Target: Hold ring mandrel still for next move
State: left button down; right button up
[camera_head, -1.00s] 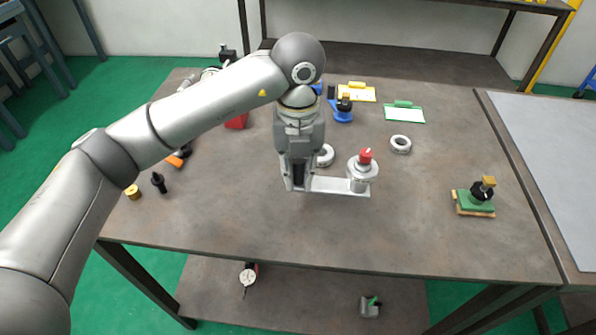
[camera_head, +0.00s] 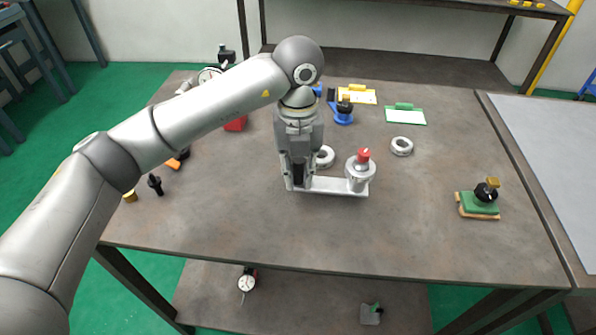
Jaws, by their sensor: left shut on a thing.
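My left gripper (camera_head: 301,184) points down above the middle of the table and is shut at the left end of a flat light-grey bar (camera_head: 335,187). I take this bar and the round silver body with a red top (camera_head: 360,170) at its right end to be the ring mandrel. The silver body stands upright. The fingers hide the gripped end, and I cannot tell whether the bar touches the table. My right gripper is not in view.
Silver rings lie behind the bar (camera_head: 325,157) and to its right (camera_head: 402,146) on the brown table (camera_head: 420,230). Yellow (camera_head: 357,96) and green (camera_head: 405,115) clipboards lie at the back. The front middle is clear.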

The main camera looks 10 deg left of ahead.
pick_arm(q)
jog(key=shift+w+a+f+b, duration=0.1)
jog(key=shift+w+f+b, duration=0.85)
jog(key=shift+w+f, duration=0.25)
jog(key=shift+a, duration=0.1)
dwell(1.2)
